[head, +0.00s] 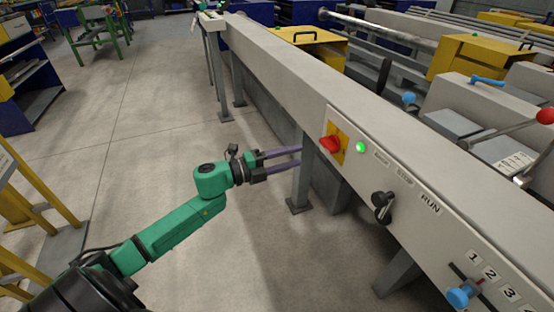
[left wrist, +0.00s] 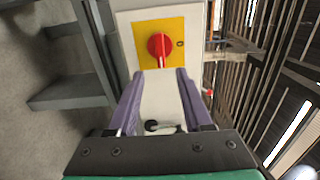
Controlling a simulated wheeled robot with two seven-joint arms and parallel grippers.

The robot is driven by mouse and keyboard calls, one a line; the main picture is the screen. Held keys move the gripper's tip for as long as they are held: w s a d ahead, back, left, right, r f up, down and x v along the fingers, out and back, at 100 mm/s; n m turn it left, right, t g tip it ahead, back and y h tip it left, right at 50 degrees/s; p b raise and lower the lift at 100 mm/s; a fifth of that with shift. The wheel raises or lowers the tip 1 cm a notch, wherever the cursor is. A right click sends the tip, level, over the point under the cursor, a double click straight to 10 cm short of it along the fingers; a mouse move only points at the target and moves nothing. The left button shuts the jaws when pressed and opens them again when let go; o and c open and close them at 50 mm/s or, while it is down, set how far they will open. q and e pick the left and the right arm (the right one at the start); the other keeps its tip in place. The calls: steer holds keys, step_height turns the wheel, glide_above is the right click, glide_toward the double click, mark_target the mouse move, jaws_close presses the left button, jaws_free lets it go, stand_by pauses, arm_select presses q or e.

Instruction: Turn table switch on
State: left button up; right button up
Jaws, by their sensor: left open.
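The table switch is a red rotary knob (head: 331,144) on a yellow plate (head: 340,139), on the side face of the long grey runout table (head: 290,85). In the left wrist view the red knob (left wrist: 160,46) sits just past the fingertips, with a small dark mark on the plate to its right. My left gripper (head: 301,157) has its purple fingers spread and empty, pointing toward the table's side beside the knob. In the left wrist view the open fingers (left wrist: 160,75) show a gap between them and the knob. My right gripper is not in view.
A lit green lamp (head: 360,147) is right of the switch. Beyond it are a black selector knob (head: 382,205) near a RUN label and a blue lever (head: 460,297) by numbers. A table leg (head: 301,182) stands below the fingers. Open floor lies to the left.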

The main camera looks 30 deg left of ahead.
arm_select(q)
steer(key=shift+v, duration=2.3)
